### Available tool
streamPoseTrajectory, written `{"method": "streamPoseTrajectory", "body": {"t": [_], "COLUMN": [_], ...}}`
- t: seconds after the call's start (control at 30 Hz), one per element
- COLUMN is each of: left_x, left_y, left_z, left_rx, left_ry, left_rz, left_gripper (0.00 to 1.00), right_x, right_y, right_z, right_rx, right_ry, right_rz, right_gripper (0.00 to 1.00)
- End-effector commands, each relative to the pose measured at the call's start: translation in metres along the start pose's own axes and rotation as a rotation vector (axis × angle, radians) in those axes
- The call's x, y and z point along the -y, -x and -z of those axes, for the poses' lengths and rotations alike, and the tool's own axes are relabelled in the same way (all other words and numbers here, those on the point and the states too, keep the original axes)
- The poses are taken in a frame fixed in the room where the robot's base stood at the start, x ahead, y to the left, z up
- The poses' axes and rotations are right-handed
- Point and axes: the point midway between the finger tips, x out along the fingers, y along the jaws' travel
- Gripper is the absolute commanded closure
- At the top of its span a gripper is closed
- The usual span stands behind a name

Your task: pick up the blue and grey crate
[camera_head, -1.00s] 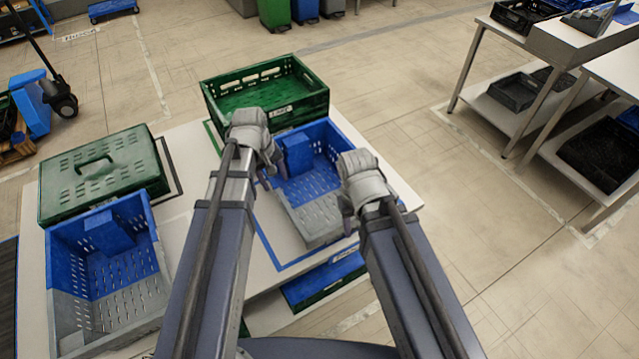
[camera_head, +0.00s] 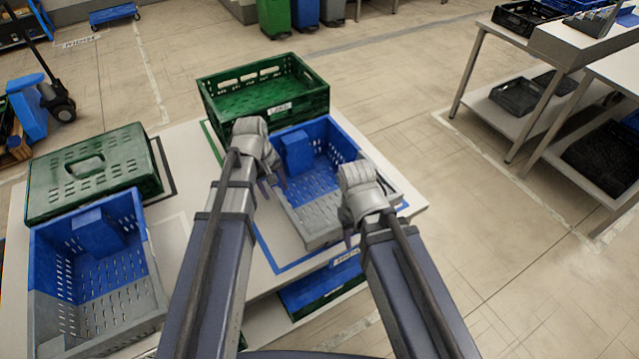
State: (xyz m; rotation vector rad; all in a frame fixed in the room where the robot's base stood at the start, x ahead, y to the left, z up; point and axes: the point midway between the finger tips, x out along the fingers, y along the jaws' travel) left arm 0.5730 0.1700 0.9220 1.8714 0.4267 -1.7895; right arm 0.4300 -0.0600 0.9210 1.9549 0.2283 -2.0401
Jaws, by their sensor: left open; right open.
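A blue and grey crate (camera_head: 325,215) sits on the white table between my two grippers, its blue half at the back and its grey half at the front. My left gripper (camera_head: 272,178) is open at the crate's left side. My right gripper (camera_head: 352,225) is open at the crate's right side, near its front right corner. I cannot tell whether either gripper touches the crate. A second blue and grey crate (camera_head: 152,309) stands at the left of the table.
A green open crate (camera_head: 222,118) stands right behind the middle crate. A green lidded crate (camera_head: 95,170) stands behind the left one. The white table (camera_head: 186,185) has bare room between the crates. Metal tables (camera_head: 488,92) stand apart at right.

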Motion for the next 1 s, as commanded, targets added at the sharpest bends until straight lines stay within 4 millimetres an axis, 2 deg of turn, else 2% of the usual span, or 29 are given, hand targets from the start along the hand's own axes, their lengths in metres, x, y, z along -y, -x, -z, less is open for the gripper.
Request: {"method": "streamPoseTrajectory", "body": {"t": [0.07, 0.6, 1.0], "left_x": [-0.0002, 0.0, 0.0], "left_y": [0.0008, 0.0008, 0.0007], "left_z": [-0.0001, -0.0001, -0.0001], "left_rx": [0.0, 0.0, 0.0], "left_ry": [0.0, 0.0, 0.0], "left_rz": [0.0, 0.0, 0.0], "left_gripper": [0.41, 1.0, 1.0], "right_x": [-0.0001, -0.0001, -0.0001], "right_y": [0.0008, 0.0008, 0.0007], "right_z": [-0.0001, 0.0, 0.0], "right_rx": [0.0, 0.0, 0.0], "right_ry": [0.0, 0.0, 0.0], "right_rz": [0.0, 0.0, 0.0], "right_gripper": [0.5, 0.5, 0.5]}}
